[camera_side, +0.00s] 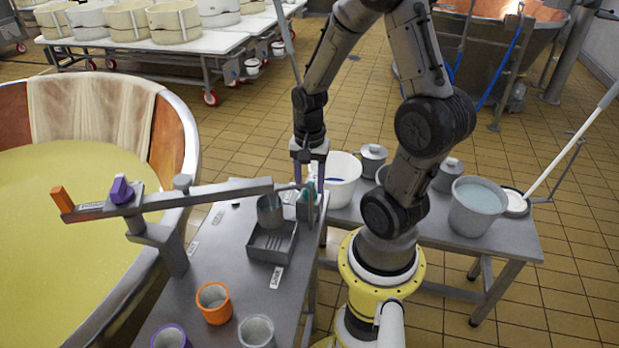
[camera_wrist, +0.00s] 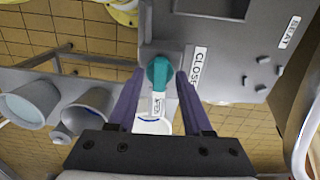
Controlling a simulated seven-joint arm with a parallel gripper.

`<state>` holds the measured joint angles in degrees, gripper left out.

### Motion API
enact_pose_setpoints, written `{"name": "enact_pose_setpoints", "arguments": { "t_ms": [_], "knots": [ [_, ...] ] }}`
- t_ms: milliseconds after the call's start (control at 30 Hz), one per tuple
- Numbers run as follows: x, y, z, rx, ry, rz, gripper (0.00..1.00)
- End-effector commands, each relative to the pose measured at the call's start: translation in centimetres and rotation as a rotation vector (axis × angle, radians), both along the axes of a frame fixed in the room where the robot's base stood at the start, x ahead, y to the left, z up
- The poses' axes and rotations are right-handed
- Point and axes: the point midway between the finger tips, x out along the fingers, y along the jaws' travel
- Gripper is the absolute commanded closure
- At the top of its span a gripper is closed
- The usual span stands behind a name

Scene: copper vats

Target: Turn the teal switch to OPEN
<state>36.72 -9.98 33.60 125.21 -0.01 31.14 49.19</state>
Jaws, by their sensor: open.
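The teal switch (camera_wrist: 159,72) is a knob on a grey panel, longer than it is wide. In the wrist view its long axis runs roughly up and down, with the lower end towards a small white label (camera_wrist: 158,105) whose lettering is hard to read. A CLOSE label (camera_wrist: 198,67) is to its right. My gripper (camera_wrist: 161,76) is open, with one purple finger on each side of the knob's lower part; I cannot tell whether they touch it. In the side view my gripper (camera_side: 309,180) points down at the table's far right corner, and the switch is partly hidden.
A beam (camera_side: 220,190) with an orange end and purple piece spans the table near my gripper. A grey tray (camera_side: 272,245) and an orange-rimmed cup (camera_side: 214,303) stand closer. A big vat (camera_side: 80,200) is left. Buckets (camera_side: 477,205) stand on the right bench.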

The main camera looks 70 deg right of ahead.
Motion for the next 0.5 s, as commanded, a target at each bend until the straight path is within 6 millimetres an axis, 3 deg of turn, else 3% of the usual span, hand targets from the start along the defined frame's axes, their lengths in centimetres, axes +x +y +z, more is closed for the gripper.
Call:
{"name": "enact_pose_setpoints", "arguments": {
  "t_ms": [167, 500],
  "knots": [
    [0.1, -0.1, 1.3, -0.003, -0.003, 0.000, 0.50],
    [0.1, -0.1, 8.4, -0.005, -0.007, 0.000, 0.50]
  ]
}}
